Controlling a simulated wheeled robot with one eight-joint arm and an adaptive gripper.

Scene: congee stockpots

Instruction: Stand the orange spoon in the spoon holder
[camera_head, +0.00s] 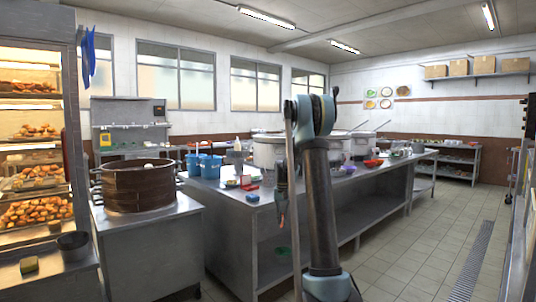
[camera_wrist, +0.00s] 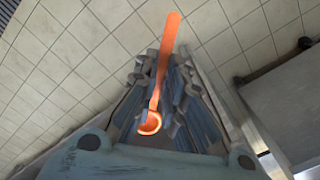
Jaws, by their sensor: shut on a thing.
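The orange spoon (camera_wrist: 168,45) is between the fingers of my gripper (camera_wrist: 162,72) in the wrist view. Its long flat handle points away past the fingertips, and its round bowl (camera_wrist: 150,124) is near the palm. My gripper (camera_head: 282,200) is shut on it and hangs in front of the long counter in the head view. Only a small reddish bit of the spoon seems to show there. Blue containers (camera_head: 210,166) stand on the counter's left end. I cannot tell whether one of them is the spoon holder.
The long steel counter (camera_head: 232,205) also carries large pots (camera_head: 268,153), a red item (camera_head: 252,197) and bowls. A round steamer (camera_head: 137,188) stands on a side counter at left. A lit food cabinet (camera_head: 74,130) is at far left. The tiled floor (camera_head: 425,240) at right is clear.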

